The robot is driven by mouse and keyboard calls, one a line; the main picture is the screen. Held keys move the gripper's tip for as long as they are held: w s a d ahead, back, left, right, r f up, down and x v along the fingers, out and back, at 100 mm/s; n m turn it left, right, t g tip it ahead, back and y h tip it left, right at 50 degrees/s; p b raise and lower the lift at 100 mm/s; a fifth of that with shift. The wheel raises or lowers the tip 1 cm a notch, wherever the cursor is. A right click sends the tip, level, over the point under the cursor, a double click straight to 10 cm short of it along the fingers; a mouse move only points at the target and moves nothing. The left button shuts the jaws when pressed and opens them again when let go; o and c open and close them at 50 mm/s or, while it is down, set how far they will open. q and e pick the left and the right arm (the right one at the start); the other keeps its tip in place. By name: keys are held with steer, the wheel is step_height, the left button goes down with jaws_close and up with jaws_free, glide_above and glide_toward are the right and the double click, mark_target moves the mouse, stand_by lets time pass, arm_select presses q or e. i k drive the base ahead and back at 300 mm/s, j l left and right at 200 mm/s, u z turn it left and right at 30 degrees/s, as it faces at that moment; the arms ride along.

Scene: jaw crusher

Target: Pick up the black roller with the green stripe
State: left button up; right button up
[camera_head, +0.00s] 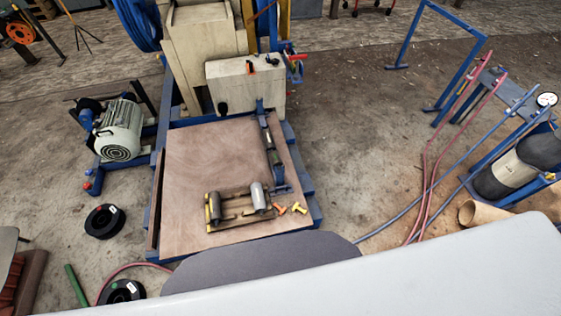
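A row of dark rollers (269,139) lies end to end along a narrow blue holder at the right side of the brown board. The lower one (274,158) looks black with a faint greenish tint, but a green stripe cannot be made out clearly. A dark grey roller (215,206) and a light grey roller (258,196) stand or lie on a wooden pallet-like tray (235,213) at the board's front. Neither of my grippers is in view.
The brown board (195,160) is mostly bare. Small orange and yellow pieces (299,208) lie right of the tray. The beige crusher (245,84) rises behind. A motor (120,132) stands left. Red and blue hoses (425,170) and a dark cylinder (520,165) are at right.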

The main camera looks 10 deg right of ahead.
mark_target(275, 159)
steer(key=l+u, duration=0.25)
steer(key=l, duration=0.85)
steer(key=l+u, duration=0.25)
steer(key=l, duration=0.85)
steer(key=i+l+u, duration=0.15)
steer(key=l, duration=0.25)
steer(key=l+u, duration=0.1)
steer(key=l, duration=0.35)
steer(key=i+l+u, duration=0.15)
steer(key=l, duration=0.25)
steer(key=i+l+u, duration=0.1)
steer(key=l, duration=0.2)
steer(key=i+l+u, duration=0.2)
steer(key=l, duration=0.45)
steer(key=i+l+u, duration=0.3)
steer(key=i+l, duration=0.25)
steer(key=i, duration=0.1)
